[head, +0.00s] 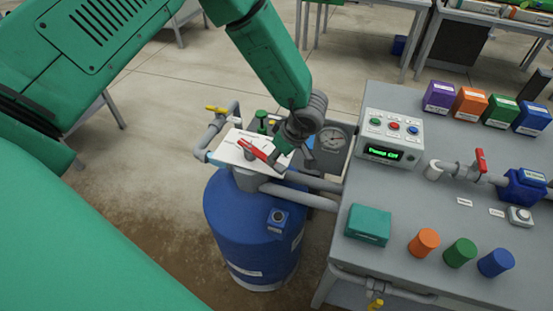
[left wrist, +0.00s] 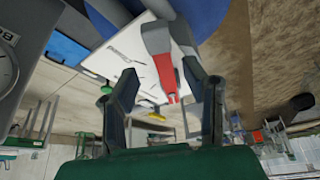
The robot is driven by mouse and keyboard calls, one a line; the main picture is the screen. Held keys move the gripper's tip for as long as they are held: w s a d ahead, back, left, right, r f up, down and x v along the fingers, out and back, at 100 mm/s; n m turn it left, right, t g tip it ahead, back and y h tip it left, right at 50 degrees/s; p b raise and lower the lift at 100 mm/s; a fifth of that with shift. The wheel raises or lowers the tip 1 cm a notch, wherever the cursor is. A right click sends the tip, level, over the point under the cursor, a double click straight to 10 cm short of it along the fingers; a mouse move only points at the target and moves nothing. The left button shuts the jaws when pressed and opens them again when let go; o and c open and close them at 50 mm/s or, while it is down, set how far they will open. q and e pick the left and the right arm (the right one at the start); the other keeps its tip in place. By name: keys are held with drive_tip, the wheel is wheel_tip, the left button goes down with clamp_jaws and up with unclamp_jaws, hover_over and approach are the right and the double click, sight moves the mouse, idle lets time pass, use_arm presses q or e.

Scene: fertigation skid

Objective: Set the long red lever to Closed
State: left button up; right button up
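The long red lever (head: 252,149) sits over a white plate (head: 226,147) on top of the blue barrel. In the left wrist view the lever (left wrist: 166,75) has a grey hub and a red arm, and the white plate (left wrist: 130,55) with small print and marks lies behind it. My left gripper (head: 282,148) is at the right end of the lever in the head view. In the left wrist view its fingers (left wrist: 164,85) are apart, with the red arm between them, nearer the right finger. I cannot tell whether they touch. My right gripper is not in view.
The blue barrel (head: 240,220) stands left of a grey bench (head: 400,240). A yellow-handled valve (head: 217,109), a round gauge (head: 332,139) and pipes crowd the plate. The bench holds a control box (head: 390,137) reading "Pump Off", another red-handled valve (head: 481,160), coloured blocks and cylinders.

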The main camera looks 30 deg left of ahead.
sight(261, 159)
use_arm(q)
drive_tip(key=x, duration=0.3)
drive_tip(key=shift+a+f, duration=0.25)
drive_tip(key=shift+a, duration=0.2)
drive_tip(key=shift+d, duration=0.35)
drive_tip(key=shift+d+r, duration=0.1)
clamp_jaws()
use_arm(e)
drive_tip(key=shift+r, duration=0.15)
use_arm(q)
drive_tip(key=shift+s+a, duration=0.2)
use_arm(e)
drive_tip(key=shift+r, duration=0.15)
